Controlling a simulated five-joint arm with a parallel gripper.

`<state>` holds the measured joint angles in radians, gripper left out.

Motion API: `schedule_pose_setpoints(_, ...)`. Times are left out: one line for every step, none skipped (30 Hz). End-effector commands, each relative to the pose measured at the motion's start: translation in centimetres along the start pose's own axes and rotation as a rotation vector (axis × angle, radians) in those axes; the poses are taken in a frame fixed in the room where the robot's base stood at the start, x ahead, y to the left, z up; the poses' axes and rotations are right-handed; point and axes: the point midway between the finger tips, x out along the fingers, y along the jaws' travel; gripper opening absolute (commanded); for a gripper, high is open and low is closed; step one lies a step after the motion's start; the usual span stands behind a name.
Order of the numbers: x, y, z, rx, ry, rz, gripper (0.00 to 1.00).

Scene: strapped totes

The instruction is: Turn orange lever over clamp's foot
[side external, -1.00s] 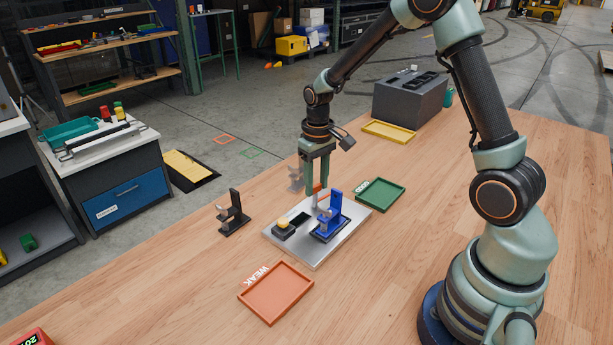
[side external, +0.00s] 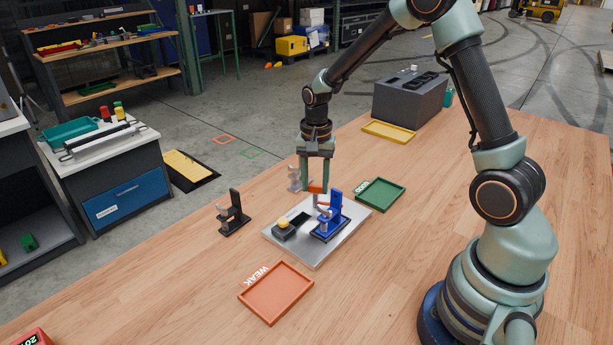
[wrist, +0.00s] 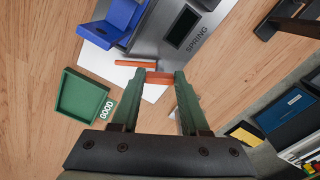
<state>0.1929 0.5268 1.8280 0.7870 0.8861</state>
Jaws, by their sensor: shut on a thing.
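A blue clamp (side external: 334,212) stands upright on a light metal plate (side external: 316,259); it shows in part in the wrist view (wrist: 112,22). My gripper (side external: 315,190) is low over the plate's far edge, behind the clamp. Its fingertips are shut on an orange lever (wrist: 160,78), which spans between them in the wrist view. A second orange bar (wrist: 135,63) lies just beyond the fingertips toward the clamp; I cannot tell if it joins the held piece. A small silver part shows at the clamp's front, and the clamp's foot is not clearly visible.
A black clamp (side external: 233,215) stands left and a grey one (side external: 295,178) behind. A green tray (side external: 380,208) lies right, an orange tray (side external: 276,319) in front, a yellow tray (side external: 388,136) behind.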

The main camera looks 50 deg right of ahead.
Motion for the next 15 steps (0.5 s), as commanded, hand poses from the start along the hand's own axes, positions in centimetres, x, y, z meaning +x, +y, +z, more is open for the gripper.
schedule_pose_setpoints(-0.2, -0.05, -0.05, 0.046, 0.001, -0.001, 0.0)
schedule_pose_setpoints(-0.2, -0.06, -0.05, 0.073, 0.001, -0.001, 0.0)
schedule_pose_setpoints(-0.2, -0.07, -0.05, 0.11, 0.0, -0.001, 0.0)
schedule_pose_setpoints(-0.2, -0.08, -0.05, 0.136, 0.001, -0.001, 0.0)
schedule_pose_setpoints(-0.2, -0.09, -0.05, 0.162, 0.0, -0.001, 0.0)
schedule_pose_setpoints(-0.2, -0.1, -0.05, 0.196, 0.0, -0.001, 0.0)
schedule_pose_setpoints(-0.2, -0.11, -0.06, 0.22, 0.0, -0.001, 0.0)
schedule_pose_setpoints(-0.2, -0.12, -0.06, 0.243, 0.0, -0.001, 0.0)
schedule_pose_setpoints(-0.2, -0.12, -0.06, 0.273, 0.0, -0.001, 0.0)
schedule_pose_setpoints(-0.2, -0.13, -0.07, 0.296, 0.0, -0.001, 0.0)
schedule_pose_setpoints(-0.2, -0.14, -0.07, 0.315, 0.0, -0.001, 0.0)
schedule_pose_setpoints(-0.2, -0.14, -0.07, 0.341, 0.0, -0.001, 0.0)
schedule_pose_setpoints(-0.2, -0.15, -0.07, 0.36, 0.0, -0.001, 0.0)
schedule_pose_setpoints(-0.2, -0.15, -0.08, 0.376, 0.0, -0.001, 0.0)
schedule_pose_setpoints(-0.2, -0.16, -0.08, 0.397, 0.0, -0.001, 0.0)
